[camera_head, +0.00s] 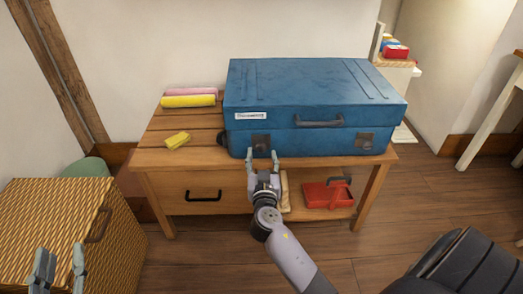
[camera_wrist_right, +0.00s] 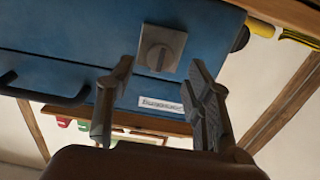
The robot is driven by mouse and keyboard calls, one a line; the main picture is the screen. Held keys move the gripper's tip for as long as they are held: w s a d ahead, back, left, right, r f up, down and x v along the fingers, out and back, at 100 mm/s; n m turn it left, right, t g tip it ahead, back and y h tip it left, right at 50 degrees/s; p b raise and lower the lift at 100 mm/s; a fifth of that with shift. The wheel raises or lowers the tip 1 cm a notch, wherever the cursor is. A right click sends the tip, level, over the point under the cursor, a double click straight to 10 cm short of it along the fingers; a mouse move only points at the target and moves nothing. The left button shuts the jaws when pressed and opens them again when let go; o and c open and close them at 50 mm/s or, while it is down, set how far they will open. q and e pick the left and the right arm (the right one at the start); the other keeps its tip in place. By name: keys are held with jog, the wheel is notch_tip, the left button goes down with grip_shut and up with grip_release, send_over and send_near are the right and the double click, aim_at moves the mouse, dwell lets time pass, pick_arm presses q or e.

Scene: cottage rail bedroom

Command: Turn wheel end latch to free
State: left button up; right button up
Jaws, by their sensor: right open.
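The blue suitcase (camera_head: 300,95) lies flat on the bench with its handle facing me. One latch (camera_head: 261,143), a grey square plate, is at the left of its front, near the dark wheel (camera_head: 222,138). In the right wrist view that latch (camera_wrist_right: 161,50) shows a round knob with a slot. A second latch (camera_head: 365,141) is at the right of the front. My right gripper (camera_head: 262,155) is open just in front of the left latch, its fingers apart and nothing between them. My left gripper (camera_head: 61,264) is open and empty at the lower left.
The wooden bench (camera_head: 180,158) has a drawer and a lower shelf with a red caddy (camera_head: 328,196). Yellow and pink rolls (camera_head: 190,101) and a yellow cloth (camera_head: 177,140) lie left of the suitcase. A wicker chest (camera_head: 65,220) stands at the left.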

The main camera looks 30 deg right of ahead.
aim_at(261, 148)
jog(key=shift+x, duration=1.7)
jog(key=shift+c, duration=0.4)
grip_shut()
